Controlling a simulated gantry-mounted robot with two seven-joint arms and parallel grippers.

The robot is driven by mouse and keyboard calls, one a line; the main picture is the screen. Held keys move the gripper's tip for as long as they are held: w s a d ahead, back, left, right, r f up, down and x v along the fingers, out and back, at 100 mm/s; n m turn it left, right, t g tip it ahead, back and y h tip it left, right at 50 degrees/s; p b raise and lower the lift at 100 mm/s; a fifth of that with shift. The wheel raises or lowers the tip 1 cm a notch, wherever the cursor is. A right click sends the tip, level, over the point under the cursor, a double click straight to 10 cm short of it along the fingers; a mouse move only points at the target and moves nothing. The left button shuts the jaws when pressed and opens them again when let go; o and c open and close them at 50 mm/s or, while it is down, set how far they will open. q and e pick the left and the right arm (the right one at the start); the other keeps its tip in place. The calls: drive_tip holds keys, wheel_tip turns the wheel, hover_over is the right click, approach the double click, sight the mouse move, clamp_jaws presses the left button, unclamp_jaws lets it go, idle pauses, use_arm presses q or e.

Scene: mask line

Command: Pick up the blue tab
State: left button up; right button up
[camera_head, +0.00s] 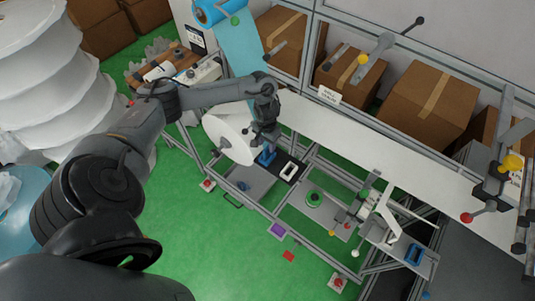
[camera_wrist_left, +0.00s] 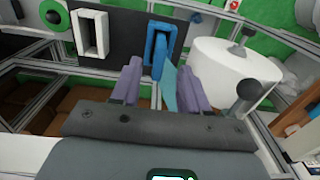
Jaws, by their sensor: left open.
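The blue tab (camera_head: 266,158) stands on a dark plate (camera_head: 284,158) at the middle of the frame line, just below my left gripper (camera_head: 264,143). In the left wrist view the blue tab (camera_wrist_left: 159,48) shows as a blue rectangular loop, with a lighter blue strip (camera_wrist_left: 169,86) reaching between the fingers. The left gripper's two purple-grey fingers (camera_wrist_left: 158,84) are apart, one on each side of the strip. I cannot tell whether either finger touches it. My right gripper is not in view.
A white frame (camera_head: 288,171) stands beside the blue tab on the plate. A large white roll (camera_head: 229,138) is close on the left. Another blue frame (camera_head: 414,254) sits at the lower right. Cardboard boxes (camera_head: 428,98) stand behind the white belt (camera_head: 375,140). Green floor lies in front.

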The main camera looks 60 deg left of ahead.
sight(267, 148)
use_arm(q)
drive_tip(key=shift+w+f, duration=0.15)
drive_tip(key=shift+f, duration=2.7)
clamp_jaws()
